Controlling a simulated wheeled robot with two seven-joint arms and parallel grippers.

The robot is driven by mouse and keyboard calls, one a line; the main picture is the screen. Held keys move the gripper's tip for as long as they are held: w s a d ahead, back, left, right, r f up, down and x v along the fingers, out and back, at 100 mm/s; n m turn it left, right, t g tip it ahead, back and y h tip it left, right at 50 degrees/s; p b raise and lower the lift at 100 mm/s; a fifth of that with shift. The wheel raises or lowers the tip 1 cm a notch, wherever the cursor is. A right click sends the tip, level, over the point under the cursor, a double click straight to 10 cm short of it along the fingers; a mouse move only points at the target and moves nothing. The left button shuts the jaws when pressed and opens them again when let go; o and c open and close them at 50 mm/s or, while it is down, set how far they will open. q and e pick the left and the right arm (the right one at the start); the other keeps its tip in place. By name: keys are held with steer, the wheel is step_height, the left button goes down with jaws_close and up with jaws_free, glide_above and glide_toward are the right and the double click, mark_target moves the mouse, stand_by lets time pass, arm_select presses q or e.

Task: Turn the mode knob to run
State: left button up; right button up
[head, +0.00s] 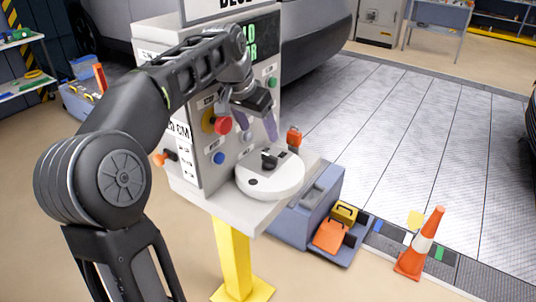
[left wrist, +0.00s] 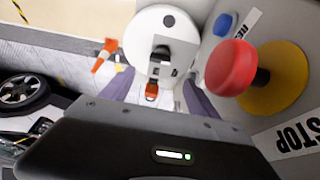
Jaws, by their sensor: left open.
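The mode knob (head: 269,160) is a black knob on a round white dial plate (head: 285,181) that lies on the machine's front shelf. In the left wrist view the knob (left wrist: 161,54) appears beyond and between my fingers. My left gripper (head: 257,127) is open and empty, with two purple fingers pointing down above the dial and apart from the knob. The dial's mode labels are too small to read. My right gripper is in no view.
A red stop button (left wrist: 232,68) on a yellow base stands out from the panel close beside my left gripper. A blue button (head: 218,158) and a green button (head: 272,83) are also on the panel. An orange cone (head: 421,245) stands on the floor at right.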

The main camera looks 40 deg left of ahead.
mark_target(269, 156)
arm_select(q)
steer(key=x, duration=1.2)
steer(key=shift+p, duration=0.35)
jaws_close()
stand_by(0.4)
